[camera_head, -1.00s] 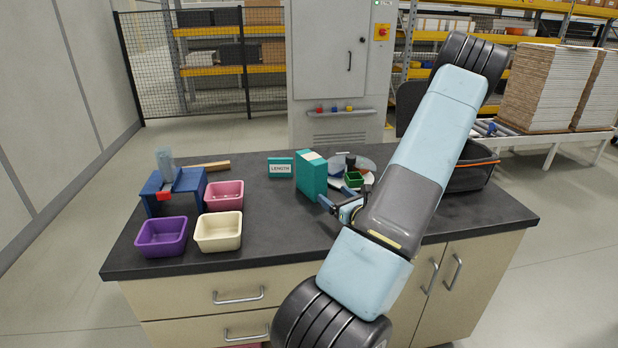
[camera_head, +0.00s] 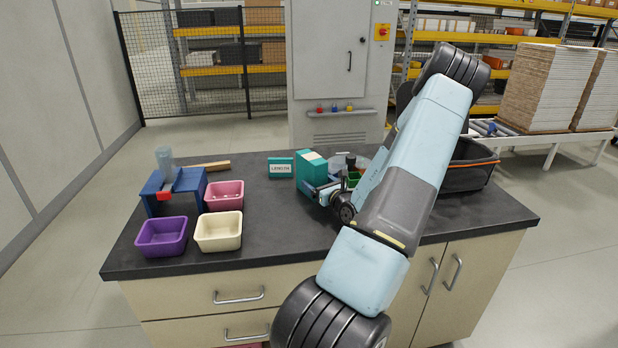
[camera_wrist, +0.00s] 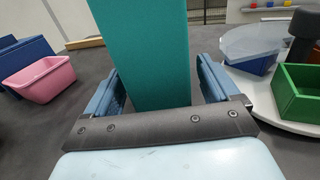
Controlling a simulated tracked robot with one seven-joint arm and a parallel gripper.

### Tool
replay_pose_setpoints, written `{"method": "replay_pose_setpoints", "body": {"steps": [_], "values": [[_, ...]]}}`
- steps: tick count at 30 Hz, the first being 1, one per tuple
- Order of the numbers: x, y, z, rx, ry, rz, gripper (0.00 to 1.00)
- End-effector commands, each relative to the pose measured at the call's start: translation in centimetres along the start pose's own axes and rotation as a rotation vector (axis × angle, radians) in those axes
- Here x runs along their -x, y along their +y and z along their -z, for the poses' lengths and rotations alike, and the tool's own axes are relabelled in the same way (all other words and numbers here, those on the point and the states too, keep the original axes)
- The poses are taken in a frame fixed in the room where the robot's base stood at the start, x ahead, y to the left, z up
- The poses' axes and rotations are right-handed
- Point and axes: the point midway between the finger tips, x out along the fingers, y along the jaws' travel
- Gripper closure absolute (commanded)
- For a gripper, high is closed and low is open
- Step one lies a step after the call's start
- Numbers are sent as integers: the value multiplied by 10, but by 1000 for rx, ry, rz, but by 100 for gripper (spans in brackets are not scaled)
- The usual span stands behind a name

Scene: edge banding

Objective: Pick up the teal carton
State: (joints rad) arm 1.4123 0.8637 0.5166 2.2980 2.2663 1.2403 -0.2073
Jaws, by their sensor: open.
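The teal carton (camera_head: 312,172) stands upright on the dark worktop, with a pale patch on its top. In the wrist view the carton (camera_wrist: 145,50) rises between the two blue fingers of my gripper (camera_wrist: 158,85). The fingers are open, one on each side of the carton, with a visible gap at the left finger and a narrower one at the right. In the head view my gripper (camera_head: 318,192) is low at the carton's front right side, and my arm hides part of the area behind it.
A teal LENGTH sign (camera_head: 281,168) stands just left of the carton. A round grey turntable with a green bin (camera_wrist: 298,92) is close on the right. Pink (camera_head: 224,195), cream (camera_head: 218,231) and purple (camera_head: 162,237) bins and a blue dispenser (camera_head: 174,192) are to the left.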

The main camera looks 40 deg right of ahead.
Motion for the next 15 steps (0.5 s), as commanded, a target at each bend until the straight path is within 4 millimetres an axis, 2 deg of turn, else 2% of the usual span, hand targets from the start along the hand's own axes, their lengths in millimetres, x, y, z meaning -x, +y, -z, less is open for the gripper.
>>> {"method": "replay_pose_setpoints", "body": {"steps": [6, 13, 15], "values": [[-28, 1, 0, -1, -1, -1, 12], [-30, 1, 0, 0, 0, 0, 12], [-30, 1, 0, 0, 0, 0, 17]]}}
